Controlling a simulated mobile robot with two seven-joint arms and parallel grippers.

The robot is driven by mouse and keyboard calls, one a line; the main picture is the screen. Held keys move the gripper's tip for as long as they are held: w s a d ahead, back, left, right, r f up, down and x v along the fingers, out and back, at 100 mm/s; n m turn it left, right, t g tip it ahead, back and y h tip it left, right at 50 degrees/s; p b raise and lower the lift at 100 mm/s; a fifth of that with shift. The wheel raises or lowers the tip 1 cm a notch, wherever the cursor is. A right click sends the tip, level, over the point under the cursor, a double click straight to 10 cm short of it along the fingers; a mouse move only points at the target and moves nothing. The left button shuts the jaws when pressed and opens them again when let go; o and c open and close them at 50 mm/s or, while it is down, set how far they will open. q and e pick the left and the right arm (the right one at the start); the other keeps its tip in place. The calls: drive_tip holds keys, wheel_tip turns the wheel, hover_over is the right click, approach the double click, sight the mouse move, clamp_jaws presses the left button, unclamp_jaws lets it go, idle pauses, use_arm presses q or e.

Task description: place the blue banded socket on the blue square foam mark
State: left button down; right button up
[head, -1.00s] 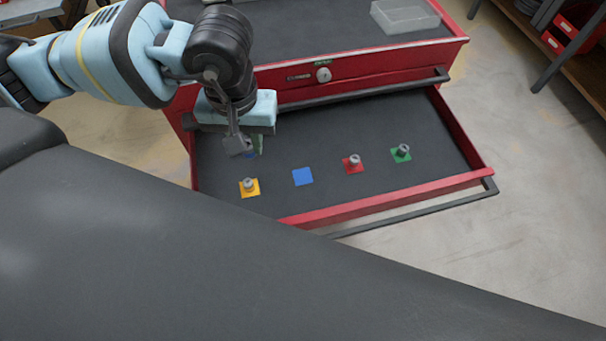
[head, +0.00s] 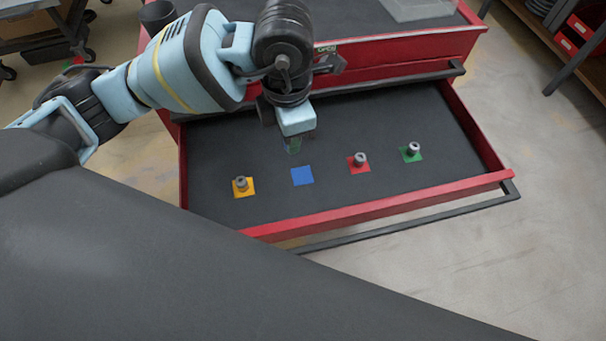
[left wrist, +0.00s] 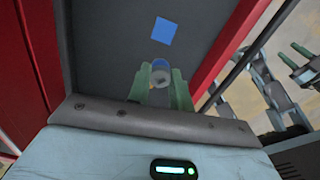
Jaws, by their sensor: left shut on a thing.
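The blue banded socket (left wrist: 160,73) is between the green fingers of my left gripper (left wrist: 162,86), which is shut on it. In the head view my left gripper (head: 292,145) is over the drawer, just behind the blue square foam mark (head: 302,175); the socket is mostly hidden there. The blue square is bare and flat on the drawer floor. It also shows in the left wrist view (left wrist: 164,30), beyond the socket and apart from it. My right gripper (left wrist: 303,62) shows at the right edge of the left wrist view; its jaw state is unclear.
The open red drawer (head: 380,198) has a dark floor. Grey sockets stand on the yellow square (head: 243,194), the red square (head: 358,170) and the green square (head: 420,156). A clear bin (head: 420,8) is on the cabinet top. The drawer's right rear floor is clear.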

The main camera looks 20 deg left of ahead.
use_arm(q)
drive_tip(key=n, duration=0.2)
drive_tip(key=d+f+n, duration=0.1)
drive_tip(key=shift+w+f+n+b, duration=0.1)
drive_tip(key=shift+w+n+b, duration=0.25)
drive_tip(key=shift+n+b, duration=0.05)
drive_tip(key=n, duration=0.4)
drive_tip(key=b, duration=0.1)
hover_over(302, 176)
wheel_tip(302, 176, down, 5)
drive_tip(key=shift+f, duration=2.75)
drive_tip(key=shift+f+b, duration=0.2)
drive_tip(key=shift+b, duration=0.1)
drive_tip(key=c, duration=1.3)
unclamp_jaws()
drive_tip(key=shift+o, duration=0.2)
drive_tip(key=shift+r, duration=0.15)
wheel_tip(302, 176, up, 12)
drive_tip(key=p, duration=0.1)
